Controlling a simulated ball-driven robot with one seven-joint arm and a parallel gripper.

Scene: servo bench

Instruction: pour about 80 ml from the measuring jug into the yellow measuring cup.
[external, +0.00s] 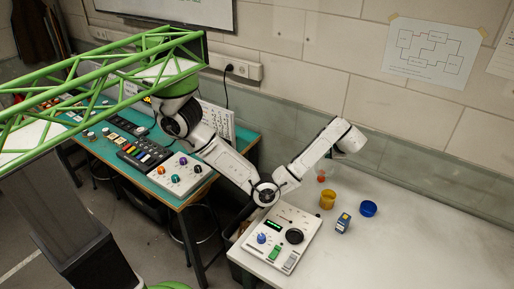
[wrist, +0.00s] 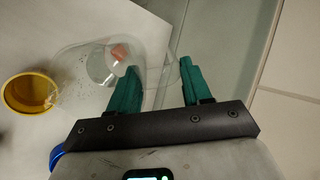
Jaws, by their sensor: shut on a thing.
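My gripper (wrist: 158,85) has its two green fingers around part of a clear measuring jug (wrist: 85,68) in the wrist view. A small orange-red patch shows through the jug's clear wall; I cannot tell whether it is liquid or a marking. In the external view the jug (external: 322,172) is faint, above the back of the white bench, and the fingers are hard to make out. The yellow measuring cup (external: 327,200) stands upright on the bench just in front of it.
A blue cup (external: 368,208) stands right of the yellow cup, and a small blue box (external: 343,223) stands in front. A control panel (external: 280,238) with knobs lies at the bench's left. The wall is close behind. The bench's right side is clear.

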